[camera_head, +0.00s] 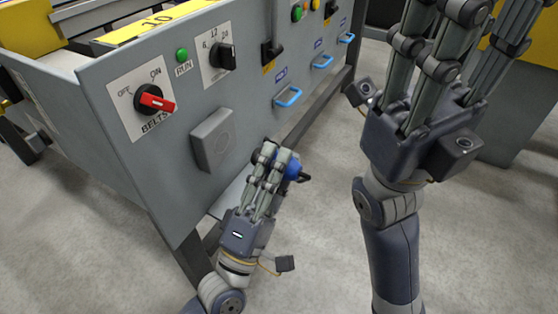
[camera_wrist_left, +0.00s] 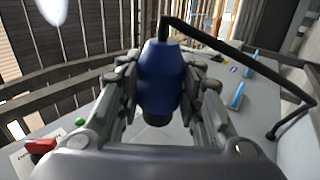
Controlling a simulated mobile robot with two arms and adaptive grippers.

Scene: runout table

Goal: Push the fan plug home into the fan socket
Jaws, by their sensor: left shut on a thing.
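The blue fan plug (camera_head: 292,168) is held in my left gripper (camera_head: 277,152), in front of the grey panel. In the left wrist view, the blue plug body (camera_wrist_left: 161,78) sits between the two closed fingers, with its dark end toward the palm side and a black cable (camera_wrist_left: 225,45) running off right. A raised grey square box (camera_head: 213,139) with a faint round mark is on the panel, left of the gripper; I cannot tell whether it is the fan socket. The plug appears apart from it. My right gripper (camera_head: 452,55) points up at the right; its fingertips are cut off.
The panel carries a red belts switch (camera_head: 156,101), a green run lamp (camera_head: 182,55), a black dial (camera_head: 222,56) and several blue handles (camera_head: 287,97). A table leg (camera_head: 192,257) stands below the panel. The floor (camera_head: 320,230) between my arms is clear.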

